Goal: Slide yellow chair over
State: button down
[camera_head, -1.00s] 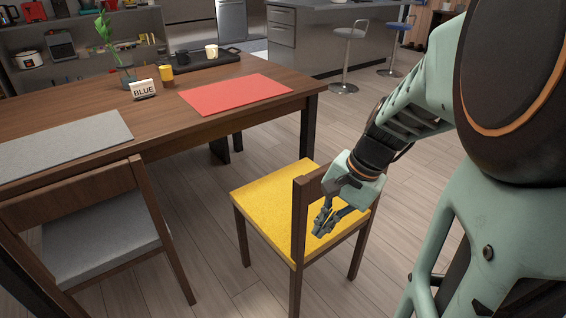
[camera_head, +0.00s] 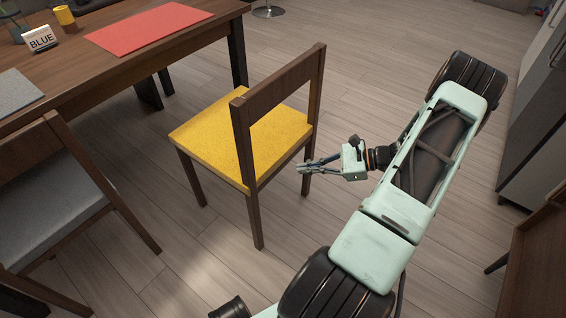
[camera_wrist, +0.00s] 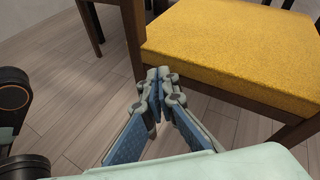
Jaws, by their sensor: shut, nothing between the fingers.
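The yellow chair (camera_head: 212,140) stands upright on the floor in the middle of the head view. It has a dark wooden frame and a yellow seat, and its backrest (camera_head: 280,85) is toward me. It stands apart from the table, off its near right corner. My gripper (camera_head: 303,168) is just right of the chair, by its right back leg, at about seat height. In the wrist view my gripper (camera_wrist: 160,73) is shut and empty, with its tips below and beside the yellow seat (camera_wrist: 230,50). I cannot tell whether the tips touch the chair.
A grey-seated chair (camera_head: 55,200) stands at left. Cabinets (camera_head: 540,130) line the right edge. The floor behind the yellow chair is clear.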

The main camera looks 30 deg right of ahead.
aim_at(286, 162)
jog(key=s+d+f+m+t+h, duration=0.3)
jog(key=d+f+m+t, duration=0.45)
jog(key=f, duration=0.25)
jog(key=shift+m+t, duration=0.25)
jog(key=shift+m, duration=0.1)
jog(key=x, duration=1.2)
jog(key=shift+w+a+f, duration=0.1)
jog(key=shift+w+a, duration=0.1)
jog(key=shift+w, duration=0.1)
jog(key=shift+w+a, duration=0.25)
jog(key=shift+w, duration=0.25)
jog(key=shift+w, duration=0.15)
